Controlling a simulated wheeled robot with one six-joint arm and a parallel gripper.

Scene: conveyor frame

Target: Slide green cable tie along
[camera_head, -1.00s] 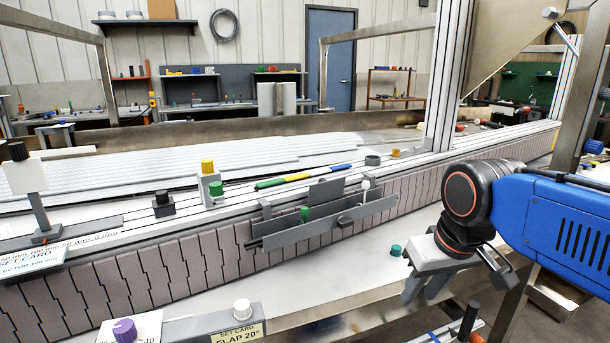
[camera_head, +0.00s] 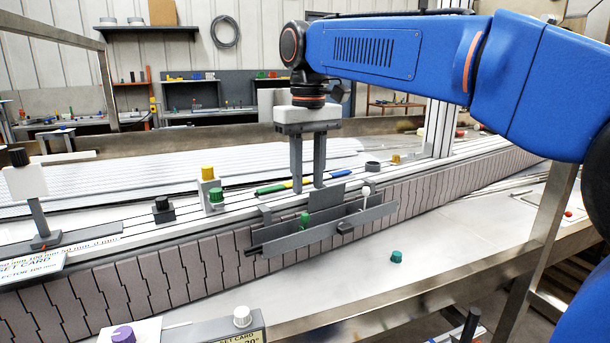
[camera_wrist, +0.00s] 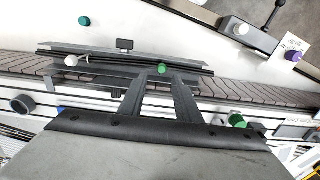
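A thin strip with a green section (camera_head: 271,188), a yellow section and a blue end lies along the top of the slotted rail. I cannot tell whether the green section is the cable tie. My gripper (camera_head: 308,187) points down at the rail with its two fingers apart, by the strip's yellow part; contact is unclear. A green knob (camera_head: 304,217) stands in the grey bracket in front of the rail. In the wrist view this green knob (camera_wrist: 162,68) shows just beyond the fingertips (camera_wrist: 157,78), and nothing is visibly gripped. The gripper body hides most of the strip there.
The grey bracket (camera_head: 330,227) also carries a white ball knob (camera_head: 366,191).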

